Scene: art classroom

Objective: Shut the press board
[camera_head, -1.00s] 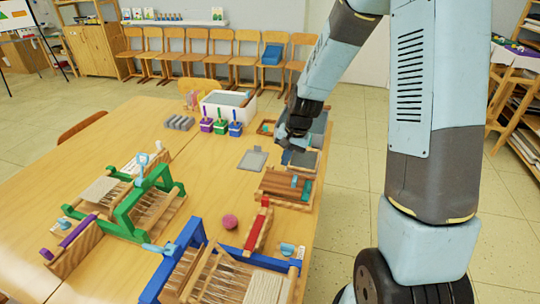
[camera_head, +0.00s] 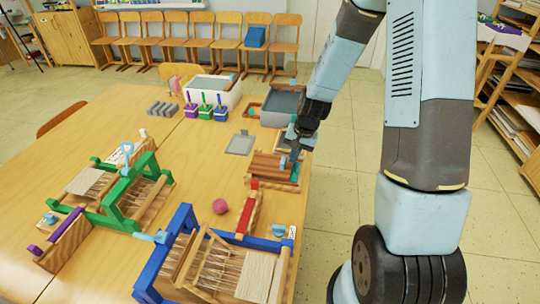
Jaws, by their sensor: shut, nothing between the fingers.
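My gripper (camera_head: 293,154) is shut and empty, pointing down at the right edge of the table. It is low over a small wood-edged board (camera_head: 305,143), which may be the press board. The arm and gripper hide much of this board, so I cannot tell how far it stands open or whether the fingers touch it. A brown slatted wooden piece (camera_head: 266,166) with a teal part lies just in front of the gripper. A flat grey plate (camera_head: 240,144) lies to the left of the gripper.
A grey tray (camera_head: 284,104) stands behind the gripper. A blue loom (camera_head: 187,218), green loom (camera_head: 145,164), red-topped wooden bar (camera_head: 251,208) and pink ball (camera_head: 220,206) occupy the front and left of the table (camera_head: 110,125). Floor is clear right of the table.

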